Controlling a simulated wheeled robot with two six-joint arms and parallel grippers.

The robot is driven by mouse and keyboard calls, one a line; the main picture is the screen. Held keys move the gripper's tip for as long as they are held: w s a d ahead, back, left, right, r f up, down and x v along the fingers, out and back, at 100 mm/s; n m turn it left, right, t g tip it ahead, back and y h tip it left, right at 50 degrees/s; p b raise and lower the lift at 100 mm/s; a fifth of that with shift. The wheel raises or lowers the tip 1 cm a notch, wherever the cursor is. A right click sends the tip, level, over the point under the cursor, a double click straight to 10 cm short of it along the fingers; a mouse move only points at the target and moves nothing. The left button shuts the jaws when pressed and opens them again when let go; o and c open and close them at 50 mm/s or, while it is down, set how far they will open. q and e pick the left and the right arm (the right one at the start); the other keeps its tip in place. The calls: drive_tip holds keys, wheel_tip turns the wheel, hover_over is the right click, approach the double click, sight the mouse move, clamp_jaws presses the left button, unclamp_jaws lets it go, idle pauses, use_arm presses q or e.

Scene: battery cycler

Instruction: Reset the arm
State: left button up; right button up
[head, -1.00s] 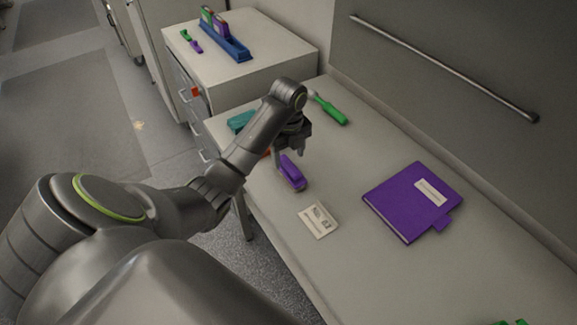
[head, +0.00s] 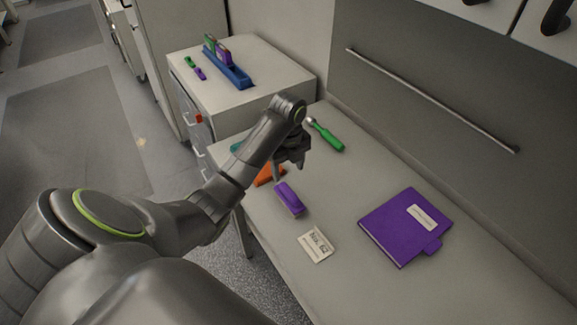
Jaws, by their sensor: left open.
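My left arm comes in from the left and reaches over the bench (head: 345,190). Its gripper (head: 288,172) points down, open and empty, above the bench's far left part. A purple block-like object (head: 288,198) lies on the bench just in front of the fingers, apart from them as far as I can see. An orange object (head: 268,175) lies beside it, partly hidden by the gripper. A teal object (head: 236,147) is mostly hidden behind my arm. My right gripper is not in view.
A green-handled tool (head: 327,136) lies beyond the gripper. A white card (head: 315,244) and a purple binder (head: 406,228) lie nearer. A drawer cabinet (head: 270,88) carries a blue rack (head: 228,68). A wall rail (head: 435,100) runs along the right.

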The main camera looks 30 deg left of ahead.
use_arm(q)
drive_tip(key=s+d+f+n+t, duration=0.1)
drive_tip(key=s+f+n, duration=0.35)
drive_tip(key=s, duration=0.35)
drive_tip(key=s+d+f+n+t, duration=0.1)
drive_tip(key=s+f+n, duration=0.3)
drive_tip(key=s+n, duration=0.3)
drive_tip(key=s+d+r+n+t+y, duration=0.1)
drive_tip(key=s+r+n, duration=0.1)
drive_tip(key=s+n, duration=0.5)
drive_tip(key=s+r+n+t+y, duration=0.15)
drive_tip(key=s+n, duration=0.25)
drive_tip(key=s, duration=0.4)
wheel_tip(320, 180, down, 30)
drive_tip(key=a+g+h+b, duration=0.1)
drive_tip(key=a+g+b, duration=0.1)
drive_tip(key=b, duration=0.4)
drive_tip(key=s+d+f+b, duration=0.1)
drive_tip(key=s+f+b, duration=0.2)
drive_tip(key=s+f, duration=0.4)
drive_tip(key=s+f+g+b, duration=0.1)
drive_tip(key=s+f+b, duration=0.2)
drive_tip(key=s+f, duration=0.5)
wheel_tip(320, 180, down, 7)
drive_tip(key=shift+s+d, duration=0.2)
drive_tip(key=shift+d, duration=0.15)
